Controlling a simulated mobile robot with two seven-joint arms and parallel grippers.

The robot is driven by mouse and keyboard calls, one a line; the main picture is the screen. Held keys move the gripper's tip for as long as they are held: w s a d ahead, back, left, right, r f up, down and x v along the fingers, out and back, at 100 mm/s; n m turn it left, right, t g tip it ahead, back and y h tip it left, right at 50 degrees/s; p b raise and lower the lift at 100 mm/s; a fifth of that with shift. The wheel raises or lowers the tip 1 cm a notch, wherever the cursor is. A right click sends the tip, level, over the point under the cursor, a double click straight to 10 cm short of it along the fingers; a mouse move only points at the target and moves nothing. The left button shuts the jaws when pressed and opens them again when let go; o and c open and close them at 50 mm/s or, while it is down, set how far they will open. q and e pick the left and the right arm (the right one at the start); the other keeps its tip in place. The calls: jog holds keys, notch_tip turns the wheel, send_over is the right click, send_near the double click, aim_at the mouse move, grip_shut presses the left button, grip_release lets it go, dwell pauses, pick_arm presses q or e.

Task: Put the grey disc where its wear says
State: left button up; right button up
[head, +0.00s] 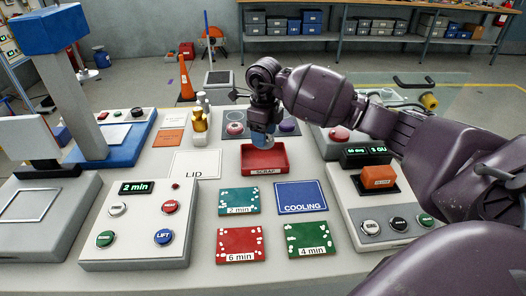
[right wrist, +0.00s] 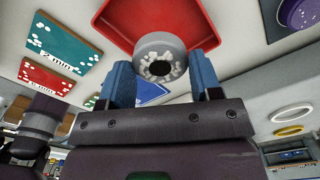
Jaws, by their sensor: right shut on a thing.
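My right gripper (head: 263,138) is shut on the grey disc, with its blue fingers pointing down over the red SCRAP tray (head: 282,158). In the right wrist view the disc (right wrist: 160,43) sits between the blue fingertips (right wrist: 160,80); pale chips or specks show around its dark centre. The red tray (right wrist: 120,22) lies beyond it in that view. The disc appears held above the tray; whether it touches cannot be told. In the head view the fingers mostly hide the disc. My left gripper is out of view.
In front of the tray lie a teal 2 min card (head: 239,201), a blue COOLING pad (head: 300,196), a red 6 min card (head: 240,245) and a green 4 min card (head: 309,239). A white LID pad (head: 194,164) is left. Button boxes (head: 140,225) flank the cards.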

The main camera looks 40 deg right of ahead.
aim_at(264, 161)
jog(key=shift+f+b, duration=0.35)
jog(key=shift+f, duration=2.8)
jog(key=shift+f, duration=0.15)
jog(key=o, duration=0.9)
notch_tip(264, 161, up, 12)
jog(key=shift+r+p, duration=0.2)
jog(key=shift+p, duration=0.45)
